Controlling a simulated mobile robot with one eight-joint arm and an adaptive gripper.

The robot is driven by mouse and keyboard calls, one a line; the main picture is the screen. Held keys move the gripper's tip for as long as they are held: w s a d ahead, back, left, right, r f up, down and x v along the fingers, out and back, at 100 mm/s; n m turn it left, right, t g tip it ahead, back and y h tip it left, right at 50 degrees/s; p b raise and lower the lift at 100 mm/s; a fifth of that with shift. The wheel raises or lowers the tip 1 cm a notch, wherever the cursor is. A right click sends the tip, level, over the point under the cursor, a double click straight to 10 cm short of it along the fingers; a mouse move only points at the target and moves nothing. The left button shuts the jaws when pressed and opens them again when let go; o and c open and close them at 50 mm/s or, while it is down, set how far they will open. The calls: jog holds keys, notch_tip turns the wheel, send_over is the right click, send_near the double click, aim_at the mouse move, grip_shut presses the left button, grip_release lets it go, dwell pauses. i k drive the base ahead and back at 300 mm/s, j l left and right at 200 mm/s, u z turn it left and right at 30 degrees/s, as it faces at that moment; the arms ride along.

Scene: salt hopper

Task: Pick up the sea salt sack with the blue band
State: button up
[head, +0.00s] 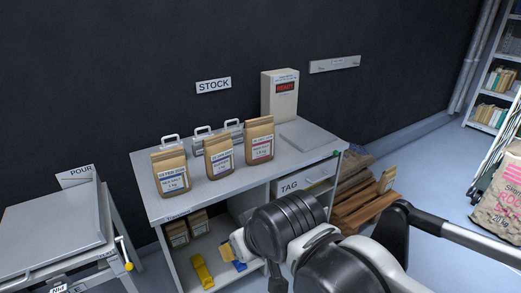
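Three brown paper sacks stand upright in a row on the grey bench top. The left sack (171,174) has a blue band on its label and seems to be the sea salt one, though the print is small. The middle sack (218,157) has a darker, purplish band, and the right sack (259,141) has a pink-purple band. My arm reaches in from the lower right, in front of the bench and below the sacks, apart from them. I cannot make out my gripper's fingers; they are hidden or outside the view.
The bench (165,209) has small handled metal containers (204,139) behind the sacks and a READY box (280,96) at the back. More sacks (177,233) and a yellow item (202,271) lie below. A POUR station (50,235) stands left; a pink-printed sack (497,200) right.

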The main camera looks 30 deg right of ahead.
aim_at(171, 174)
jog(key=i+l+u, duration=0.25)
jog(key=l, duration=0.3)
jog(key=i+l+u, duration=0.25)
jog(key=l, duration=0.35)
jog(key=i+l+u, duration=0.25)
jog(key=l, duration=0.35)
jog(key=l+u, duration=0.25)
jog(key=l, duration=0.4)
jog(key=l+u, duration=0.25)
jog(key=l, duration=0.4)
jog(key=i, duration=0.05)
